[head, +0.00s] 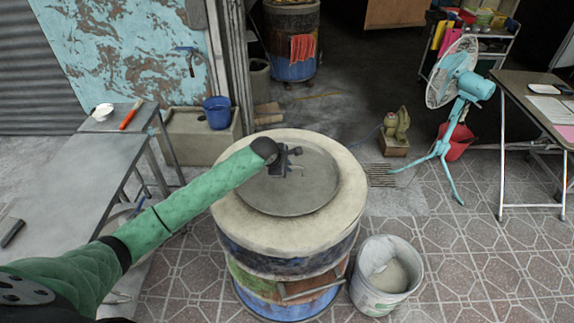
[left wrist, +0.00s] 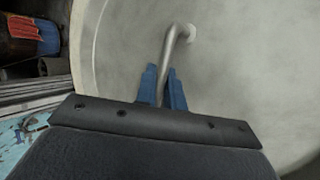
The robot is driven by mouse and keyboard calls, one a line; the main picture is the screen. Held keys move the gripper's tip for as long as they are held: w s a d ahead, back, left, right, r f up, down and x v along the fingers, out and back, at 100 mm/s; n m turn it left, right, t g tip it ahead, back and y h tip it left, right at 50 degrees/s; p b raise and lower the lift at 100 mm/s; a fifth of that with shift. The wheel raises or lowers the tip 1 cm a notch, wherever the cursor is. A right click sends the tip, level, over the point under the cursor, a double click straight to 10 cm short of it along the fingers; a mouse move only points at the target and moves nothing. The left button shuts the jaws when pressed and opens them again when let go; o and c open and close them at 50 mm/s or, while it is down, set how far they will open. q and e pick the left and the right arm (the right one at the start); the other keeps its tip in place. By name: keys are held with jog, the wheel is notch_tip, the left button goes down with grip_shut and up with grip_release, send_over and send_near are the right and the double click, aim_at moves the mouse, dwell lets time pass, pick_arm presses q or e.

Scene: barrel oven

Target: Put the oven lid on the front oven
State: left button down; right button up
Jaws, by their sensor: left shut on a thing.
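The round grey metal oven lid (head: 308,195) lies flat over the pale round top of the front oven (head: 347,205), roughly centred on it. I cannot tell whether it rests fully or hovers slightly. My left gripper (head: 294,168) is above the lid, shut on its bent metal handle. In the left wrist view the blue fingers (left wrist: 166,88) close around the handle (left wrist: 178,45), with the lid's surface (left wrist: 245,80) beyond. My left arm hides part of the oven's left rim. My right gripper is not in view.
A bucket (head: 386,277) stands right of the front oven. Another barrel oven (head: 292,50) is at the back. A grey table (head: 75,175) is on the left, and a turquoise fan (head: 460,90) stands at the right. Tiled floor is open at the lower right.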

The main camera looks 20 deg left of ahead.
pick_arm(q)
jog(key=c, duration=1.5)
grip_release()
jog(key=shift+c, duration=0.2)
jog(key=shift+o, duration=0.2)
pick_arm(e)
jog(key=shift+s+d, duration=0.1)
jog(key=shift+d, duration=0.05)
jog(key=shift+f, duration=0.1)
